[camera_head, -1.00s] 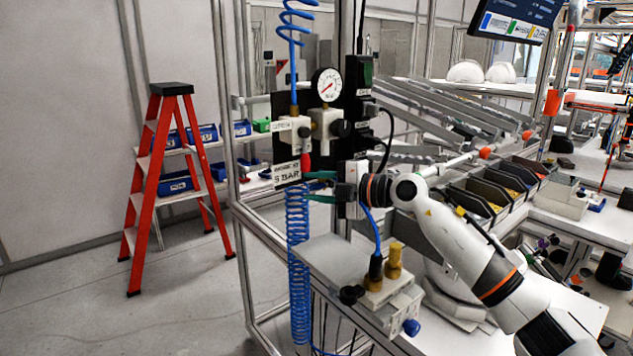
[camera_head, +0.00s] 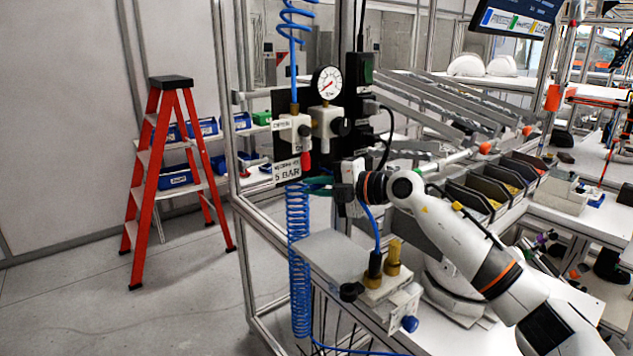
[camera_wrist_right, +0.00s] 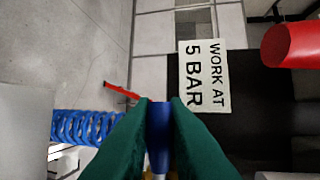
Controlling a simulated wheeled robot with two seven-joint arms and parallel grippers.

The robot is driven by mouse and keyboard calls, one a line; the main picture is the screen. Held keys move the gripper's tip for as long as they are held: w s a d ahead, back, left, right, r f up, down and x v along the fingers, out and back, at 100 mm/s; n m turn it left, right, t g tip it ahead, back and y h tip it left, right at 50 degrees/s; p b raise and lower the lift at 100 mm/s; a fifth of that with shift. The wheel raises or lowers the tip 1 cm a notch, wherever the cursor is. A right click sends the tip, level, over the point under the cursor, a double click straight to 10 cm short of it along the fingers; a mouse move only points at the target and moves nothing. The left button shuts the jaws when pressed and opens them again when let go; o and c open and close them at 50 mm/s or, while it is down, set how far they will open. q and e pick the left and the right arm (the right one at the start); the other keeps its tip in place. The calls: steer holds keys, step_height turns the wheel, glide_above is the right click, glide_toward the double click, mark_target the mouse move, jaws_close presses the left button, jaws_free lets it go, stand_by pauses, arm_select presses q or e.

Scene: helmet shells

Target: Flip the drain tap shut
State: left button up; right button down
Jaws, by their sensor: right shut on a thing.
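My right gripper (camera_head: 312,186) is below the "5 BAR" sign on the air panel, its arm coming in from the right. In the right wrist view its green fingers (camera_wrist_right: 158,128) are shut on a slim blue piece (camera_wrist_right: 158,140), which looks like the drain tap's lever. A little brass colour shows under it; the rest of the tap is hidden. The sign (camera_head: 286,170) and the red part (camera_head: 306,160) sit just above the gripper; the sign also shows in the wrist view (camera_wrist_right: 207,75). My left gripper is not in view.
A coiled blue hose (camera_head: 298,260) hangs beside the fingers. A pressure gauge (camera_head: 327,83) is above. A grey box with brass fittings (camera_head: 393,258) stands below right. A red stepladder (camera_head: 160,180) stands at left on open floor.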

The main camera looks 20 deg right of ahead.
steer(key=c, duration=1.4)
jaws_free()
steer(key=shift+c, duration=0.2)
steer(key=b+v, duration=0.5)
steer(key=v, duration=0.7)
